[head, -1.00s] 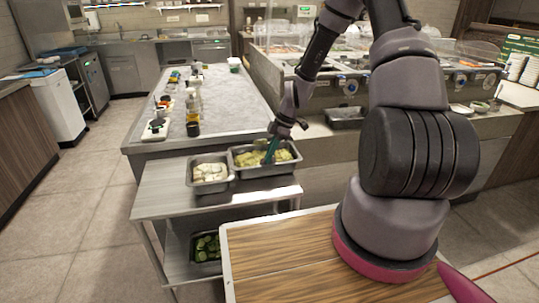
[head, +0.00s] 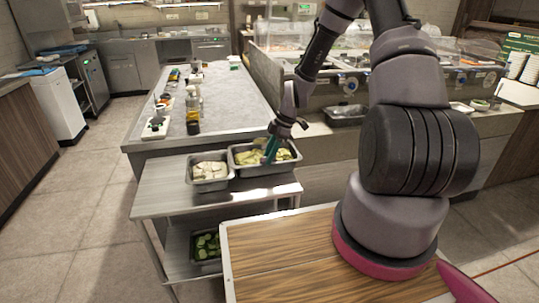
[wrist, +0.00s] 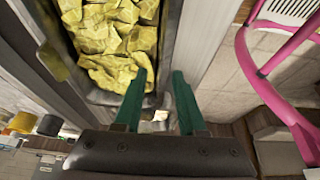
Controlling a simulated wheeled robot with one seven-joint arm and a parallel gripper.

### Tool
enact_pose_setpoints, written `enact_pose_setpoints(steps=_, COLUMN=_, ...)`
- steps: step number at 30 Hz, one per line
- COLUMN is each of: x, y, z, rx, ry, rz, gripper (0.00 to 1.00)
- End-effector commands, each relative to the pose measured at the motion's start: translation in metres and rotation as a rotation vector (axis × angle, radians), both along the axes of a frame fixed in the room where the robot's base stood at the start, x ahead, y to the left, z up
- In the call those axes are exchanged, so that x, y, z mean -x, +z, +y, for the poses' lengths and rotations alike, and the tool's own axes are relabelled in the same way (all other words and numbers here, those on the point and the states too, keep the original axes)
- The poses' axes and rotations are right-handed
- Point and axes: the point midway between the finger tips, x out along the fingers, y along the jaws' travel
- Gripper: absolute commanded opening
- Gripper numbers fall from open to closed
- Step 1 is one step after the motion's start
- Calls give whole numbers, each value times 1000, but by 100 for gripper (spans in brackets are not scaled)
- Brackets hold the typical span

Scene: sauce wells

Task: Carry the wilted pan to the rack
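A steel pan of yellowed leaves (head: 268,169), which looks like the wilted pan, sits at the right of the small steel table's top. It fills the upper left of the wrist view (wrist: 171,42). My gripper (head: 268,152) points down at this pan. In the wrist view, its two teal fingers (wrist: 161,78) are apart, with one over the pan's inside and the other beyond its wall. I cannot tell if they touch the wall. No rack is clearly identifiable.
A second pan with pale pieces (head: 209,184) stands close on the left. A pan of dark green slices (head: 205,246) is on the shelf below. A long counter (head: 222,95) with bottles lies behind. A wooden board top (head: 275,255) is in front. Floor at left is clear.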

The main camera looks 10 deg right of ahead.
Motion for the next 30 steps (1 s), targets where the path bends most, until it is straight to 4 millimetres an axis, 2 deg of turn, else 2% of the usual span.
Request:
enact_pose_setpoints(steps=5, x=-1, y=7, z=-3, rx=0, ry=-2, rz=-1, gripper=40)
enact_pose_setpoints(steps=15, x=-1, y=67, z=-28, rx=1, ry=-3, rz=-4, gripper=40)
enact_pose_setpoints(steps=21, x=0, y=92, z=-39, rx=0, ry=-1, rz=-3, gripper=40)
enact_pose_setpoints(steps=30, x=1, y=100, z=-41, rx=0, ry=0, rz=1, gripper=40)
